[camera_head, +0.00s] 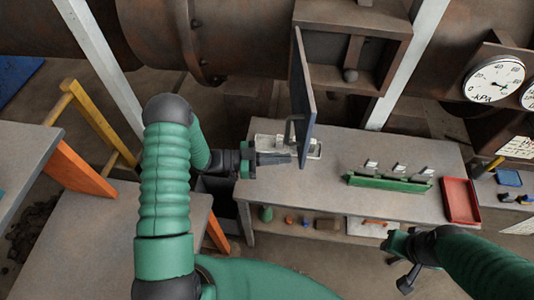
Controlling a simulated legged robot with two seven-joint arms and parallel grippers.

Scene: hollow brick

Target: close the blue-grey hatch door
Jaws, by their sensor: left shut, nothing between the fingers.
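The blue-grey hatch door (303,92) stands open, swung out towards me from the left side of a rusty brown box (352,45). I see it nearly edge-on, with a dark handle (290,130) low on its left face. The box's inside is exposed, with a small rounded fitting in it. My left gripper (283,159) is shut and empty, pointing right, just left of the door's lower end. I cannot tell whether it touches the door. My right gripper (400,262) is low at the right, away from the door, and its jaws are unclear.
A grey workbench (330,190) stands below the door, bearing a metal plate, a green rack (388,182) and a red tray (461,201). Small items lie on its lower shelf. A yellow rail (100,122) stands left. Pipes and gauges (494,78) are behind.

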